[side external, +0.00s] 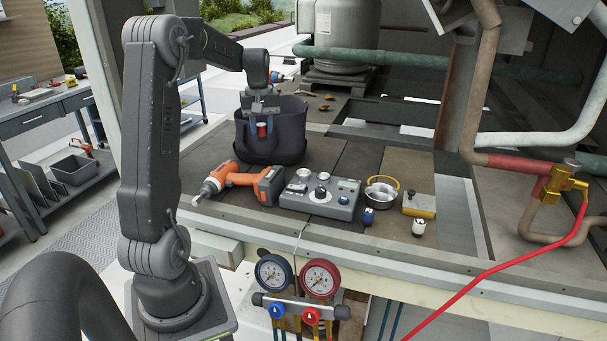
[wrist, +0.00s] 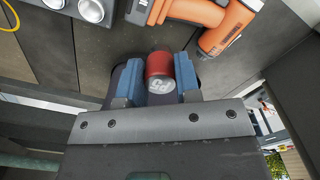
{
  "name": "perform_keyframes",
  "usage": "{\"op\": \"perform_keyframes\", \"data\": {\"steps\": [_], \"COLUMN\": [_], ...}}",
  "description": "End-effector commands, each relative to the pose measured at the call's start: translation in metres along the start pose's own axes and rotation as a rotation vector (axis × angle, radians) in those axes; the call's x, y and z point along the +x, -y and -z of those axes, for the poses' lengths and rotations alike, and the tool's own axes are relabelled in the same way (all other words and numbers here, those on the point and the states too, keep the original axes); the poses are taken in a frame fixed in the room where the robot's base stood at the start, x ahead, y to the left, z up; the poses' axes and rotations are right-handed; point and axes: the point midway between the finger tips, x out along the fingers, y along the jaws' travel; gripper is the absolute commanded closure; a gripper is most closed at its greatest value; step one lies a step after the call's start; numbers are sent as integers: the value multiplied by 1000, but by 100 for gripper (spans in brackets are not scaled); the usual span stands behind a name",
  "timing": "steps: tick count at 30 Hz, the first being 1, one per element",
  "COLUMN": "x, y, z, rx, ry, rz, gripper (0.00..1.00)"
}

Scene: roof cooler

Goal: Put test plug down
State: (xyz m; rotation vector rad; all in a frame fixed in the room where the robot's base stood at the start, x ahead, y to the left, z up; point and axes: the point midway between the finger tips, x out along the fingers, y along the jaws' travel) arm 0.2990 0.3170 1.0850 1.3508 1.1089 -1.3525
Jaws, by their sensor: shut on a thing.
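My gripper (side external: 262,118) is shut on a red cylinder, which I take to be the test plug (side external: 262,130). In the wrist view the plug (wrist: 160,72) sits between the two blue finger pads of my gripper (wrist: 155,88). Its grey end carries white lettering, only partly readable. In the side view the gripper and plug appear in front of or over the dark tool bag (side external: 285,140); I cannot tell the exact gap.
An orange drill (side external: 240,180) lies before the bag. Deck between bowl and bag is mostly clear.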

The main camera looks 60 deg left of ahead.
Motion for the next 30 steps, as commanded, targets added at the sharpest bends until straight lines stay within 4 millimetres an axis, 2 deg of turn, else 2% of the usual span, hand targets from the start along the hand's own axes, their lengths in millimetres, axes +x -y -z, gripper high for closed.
{"op": "perform_keyframes", "data": {"steps": [2,12,18,23,30], "x": [5,48,65,73,105], "y": [-5,-75,-104,-110,-109], "z": [-1,-19,-25,-27,-27], "rx": [4,8,4,3,2], "ry": [2,3,0,1,1], "rz": [1,2,0,1,1], "gripper": [93,93,93,93,93]}}
